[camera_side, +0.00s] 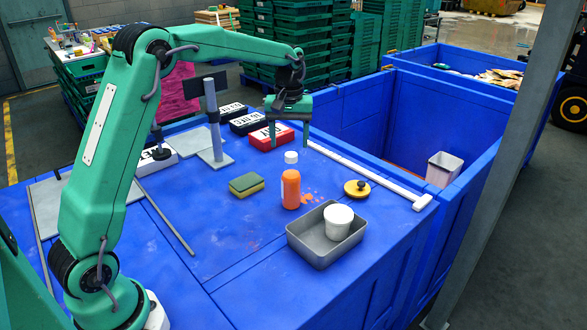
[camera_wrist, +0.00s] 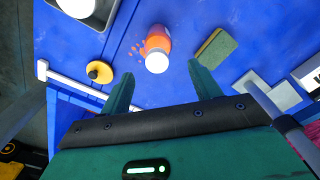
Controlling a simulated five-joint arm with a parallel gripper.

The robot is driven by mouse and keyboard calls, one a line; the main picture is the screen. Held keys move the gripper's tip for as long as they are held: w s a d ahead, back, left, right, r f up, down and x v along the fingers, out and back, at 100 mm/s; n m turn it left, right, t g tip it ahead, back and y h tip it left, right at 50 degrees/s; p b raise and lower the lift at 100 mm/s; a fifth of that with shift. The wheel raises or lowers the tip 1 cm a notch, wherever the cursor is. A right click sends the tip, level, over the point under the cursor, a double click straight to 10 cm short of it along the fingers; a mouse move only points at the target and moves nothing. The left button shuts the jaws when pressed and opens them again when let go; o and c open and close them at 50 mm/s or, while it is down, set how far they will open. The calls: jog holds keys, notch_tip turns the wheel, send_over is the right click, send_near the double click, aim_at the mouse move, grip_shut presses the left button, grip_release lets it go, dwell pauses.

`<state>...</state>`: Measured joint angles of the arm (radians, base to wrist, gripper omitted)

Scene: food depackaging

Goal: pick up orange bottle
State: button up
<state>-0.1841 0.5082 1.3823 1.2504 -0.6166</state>
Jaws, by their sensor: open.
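The orange bottle (camera_side: 290,190) with a white cap stands upright on the blue table, left of a grey tray. Orange spatter lies on the table just right of it. In the wrist view the bottle (camera_wrist: 157,47) shows cap-first, beyond and between my two fingers. My gripper (camera_side: 290,135) hangs above the table, higher than the bottle and toward the back. Its fingers point down, spread apart with nothing between them. In the wrist view my gripper (camera_wrist: 162,88) is also open and apart from the bottle.
The grey tray (camera_side: 297,245) holds a white tub (camera_side: 338,221). A yellow knobbed disc (camera_side: 357,188) lies right of the bottle, a green-yellow sponge (camera_side: 246,184) left. Behind are a red box (camera_side: 271,137) and a grey stand (camera_side: 215,140). A white bar (camera_side: 365,172) edges the blue bin.

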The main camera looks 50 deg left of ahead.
aim_at(291, 154)
jog(key=shift+f, duration=1.15)
jog(key=shift+w+d+f, duration=0.1)
jog(key=shift+f, duration=1.2)
jog(key=shift+w+d+f, duration=0.1)
jog(key=shift+f, duration=1.2)
grip_shut()
